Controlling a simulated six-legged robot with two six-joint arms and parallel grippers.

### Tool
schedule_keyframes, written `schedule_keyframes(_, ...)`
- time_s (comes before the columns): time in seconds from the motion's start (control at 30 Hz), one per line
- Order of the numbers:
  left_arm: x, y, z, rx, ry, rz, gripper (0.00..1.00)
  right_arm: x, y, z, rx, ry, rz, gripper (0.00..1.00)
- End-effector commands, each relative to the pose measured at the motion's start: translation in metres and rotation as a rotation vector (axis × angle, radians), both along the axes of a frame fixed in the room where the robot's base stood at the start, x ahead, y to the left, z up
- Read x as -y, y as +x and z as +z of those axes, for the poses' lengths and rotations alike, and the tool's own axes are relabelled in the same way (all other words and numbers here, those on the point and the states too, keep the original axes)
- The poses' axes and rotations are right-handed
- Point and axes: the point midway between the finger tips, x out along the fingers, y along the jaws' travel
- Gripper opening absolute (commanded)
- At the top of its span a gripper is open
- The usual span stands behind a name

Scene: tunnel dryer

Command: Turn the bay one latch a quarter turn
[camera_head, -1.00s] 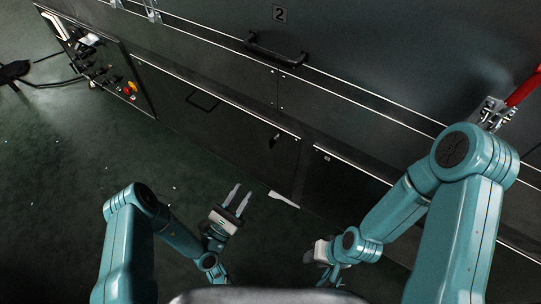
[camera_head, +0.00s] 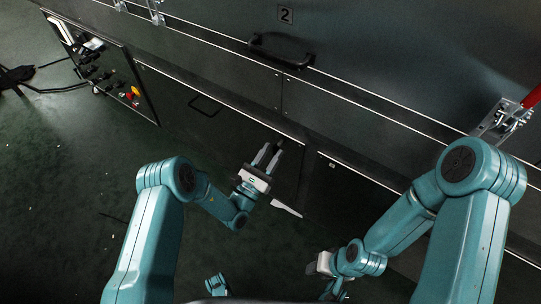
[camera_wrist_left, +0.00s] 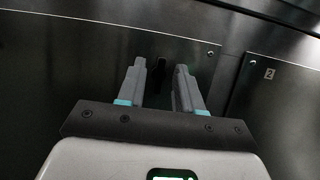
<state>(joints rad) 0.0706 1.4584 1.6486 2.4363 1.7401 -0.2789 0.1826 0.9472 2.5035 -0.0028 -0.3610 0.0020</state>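The latch (camera_wrist_left: 161,71) is a small dark upright piece on the dark panel (camera_wrist_left: 90,55) below the dryer's long ledge. In the left wrist view it shows between the two fingers of my left gripper (camera_wrist_left: 160,66), which are apart with a gap on each side of it. In the head view my left gripper (camera_head: 271,149) points up at this panel, and its fingers largely hide the latch. I cannot tell how far the fingertips are from the panel. My right gripper (camera_head: 323,264) is low in the head view, and its fingers are not clear.
A red-handled clamp (camera_head: 503,119) stands at right. A control box (camera_head: 105,70) with buttons is at left. A white wedge-shaped piece (camera_head: 286,207) shows by the panel foot.

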Motion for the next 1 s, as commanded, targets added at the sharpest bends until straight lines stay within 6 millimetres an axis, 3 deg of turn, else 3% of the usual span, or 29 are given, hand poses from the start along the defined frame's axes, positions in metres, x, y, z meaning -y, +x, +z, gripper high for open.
schedule_keyframes(0.23,0.0004,0.0007,0.0006,0.0,0.0,0.0,0.35,0.0001,0.0003,0.0002,0.001,0.0,0.0,0.35)
schedule_keyframes(0.33,0.0004,0.0007,0.0004,0.0,0.0,-0.001,0.03,0.0001,0.0003,0.0002,0.001,0.0,0.0,0.35)
schedule_keyframes(0.37,0.0004,0.0006,0.0004,-0.001,0.001,-0.001,0.0,0.0001,0.0003,0.0002,0.001,0.0,0.0,0.35)
schedule_keyframes(0.73,0.0,0.0005,0.0001,0.016,0.028,-0.001,0.0,0.0,0.0002,0.0003,0.0,0.0,0.0,0.35)
schedule_keyframes(1.0,-0.0009,0.0009,-0.0001,0.096,0.16,-0.001,0.0,-0.0001,-0.0001,0.0012,0.0,0.0,0.001,0.35)
